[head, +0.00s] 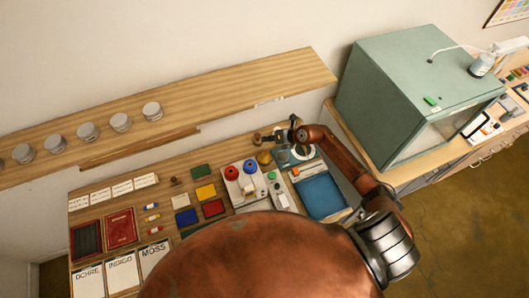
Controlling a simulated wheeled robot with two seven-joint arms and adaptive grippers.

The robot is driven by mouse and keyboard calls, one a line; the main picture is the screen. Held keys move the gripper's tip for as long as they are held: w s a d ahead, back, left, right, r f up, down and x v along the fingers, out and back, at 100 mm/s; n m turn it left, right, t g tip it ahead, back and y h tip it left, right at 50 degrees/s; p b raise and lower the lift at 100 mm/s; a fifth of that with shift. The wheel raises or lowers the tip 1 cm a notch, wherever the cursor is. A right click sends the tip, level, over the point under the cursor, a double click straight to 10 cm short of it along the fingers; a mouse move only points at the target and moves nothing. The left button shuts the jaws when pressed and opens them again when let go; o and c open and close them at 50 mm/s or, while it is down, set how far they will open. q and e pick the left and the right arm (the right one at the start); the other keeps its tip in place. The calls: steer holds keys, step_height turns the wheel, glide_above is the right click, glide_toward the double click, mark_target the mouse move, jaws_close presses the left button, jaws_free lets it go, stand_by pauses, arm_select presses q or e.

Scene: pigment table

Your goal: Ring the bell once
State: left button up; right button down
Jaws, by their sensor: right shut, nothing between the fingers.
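A small gold-brass rounded object (264,158), which looks like the bell, sits on the wooden table near its back edge, right of the white box with red and blue knobs. My right gripper (284,136) is shut and empty, just above and to the right of it in the picture. The two look apart, but the height between them cannot be told. My right arm comes in from the lower right. My left gripper is not in view.
The knobbed white box (241,182) and a grey handheld device (281,194) stand close by. A blue tray (320,194) lies to the right, and a green cabinet (385,95) stands beyond. A wooden shelf (220,100) with several lidded jars runs behind.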

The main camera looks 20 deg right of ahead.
steer(key=b, duration=0.7)
glide_above(266, 153)
step_height(266, 153, down, 7)
steer(key=shift+s+f, duration=0.1)
steer(key=shift+s, duration=0.05)
steer(key=shift+f+b, duration=0.35)
steer(key=shift+f, duration=0.4)
stand_by(0.4)
steer(key=shift+f, duration=0.2)
steer(key=shift+f, duration=0.2)
